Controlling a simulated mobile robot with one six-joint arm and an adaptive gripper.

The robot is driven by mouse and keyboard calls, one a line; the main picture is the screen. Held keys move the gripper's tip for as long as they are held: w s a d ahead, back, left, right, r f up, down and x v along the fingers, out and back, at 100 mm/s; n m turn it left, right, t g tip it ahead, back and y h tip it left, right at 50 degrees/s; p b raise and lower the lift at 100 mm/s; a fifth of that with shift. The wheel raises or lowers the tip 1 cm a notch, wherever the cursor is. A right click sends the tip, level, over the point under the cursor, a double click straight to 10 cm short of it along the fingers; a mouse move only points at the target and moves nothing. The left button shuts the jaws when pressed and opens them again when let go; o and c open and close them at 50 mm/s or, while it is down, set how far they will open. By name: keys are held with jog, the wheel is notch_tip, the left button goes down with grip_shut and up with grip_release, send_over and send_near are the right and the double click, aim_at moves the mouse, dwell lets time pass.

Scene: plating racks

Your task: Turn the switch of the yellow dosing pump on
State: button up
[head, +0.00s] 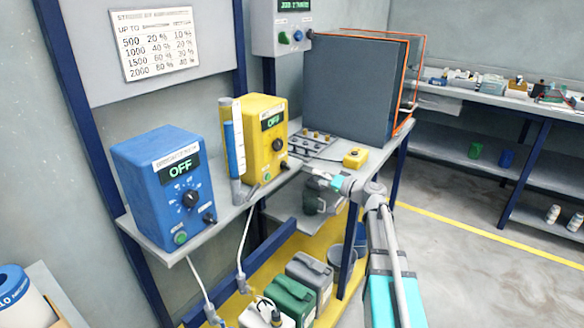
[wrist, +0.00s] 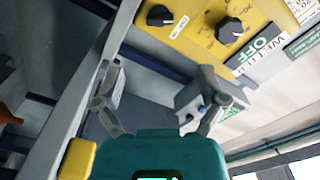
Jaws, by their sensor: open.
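The yellow dosing pump (head: 254,110) stands on the shelf in the head view, its display reading OFF. A black dial (head: 277,145) and a smaller black knob (head: 284,167) are on its front. The wrist view shows the pump's yellow face (wrist: 192,30) along the top, with the smaller knob (wrist: 159,15), the larger pointer dial (wrist: 230,28) and the OFF display (wrist: 268,45). My gripper (head: 310,172) is open and empty, in front of and to the right of the pump, apart from it. Its fingers (wrist: 160,85) reach toward the panel in the wrist view, below both knobs.
A blue pump (head: 160,170), also reading OFF, stands left on the shelf. Blue and grey cylinders (head: 232,145) stand between the pumps. A small yellow box (head: 355,157) and a tray of small parts (head: 312,142) lie right. A large grey panel (head: 350,85) rises behind.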

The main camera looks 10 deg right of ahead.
aim_at(289, 167)
jog(key=x, duration=1.2)
